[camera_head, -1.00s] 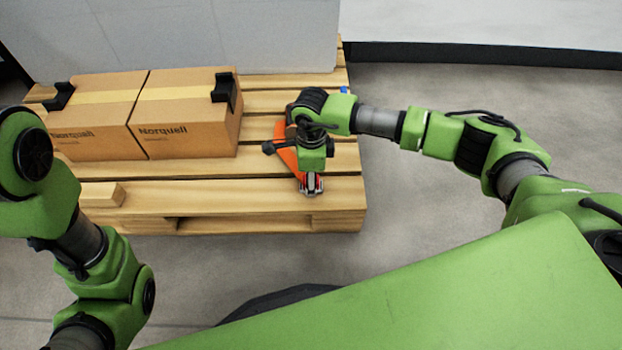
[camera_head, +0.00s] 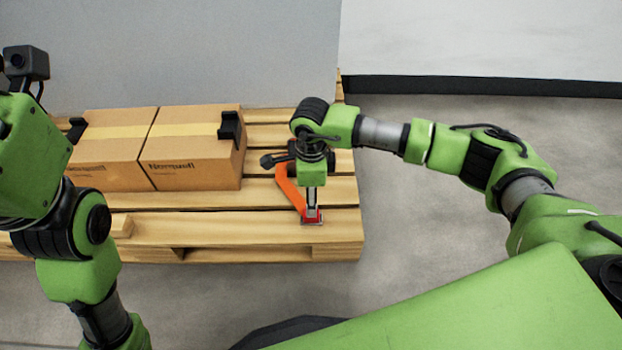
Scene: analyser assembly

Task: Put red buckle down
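The red buckle (camera_head: 313,217) is at the front right of the wooden pallet, touching or just above its front board. An orange strap (camera_head: 287,188) runs from it up and back to the left. My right gripper (camera_head: 312,211) points down with its fingers close together on the buckle and hides part of it. My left arm stands raised at the left edge of the picture. Its gripper fingers do not show.
Two cardboard boxes (camera_head: 195,172) stand side by side on the pallet (camera_head: 230,227), left of my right gripper, with black corner protectors (camera_head: 230,128) on top. A grey panel (camera_head: 200,50) rises behind them. Floor right of the pallet is clear.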

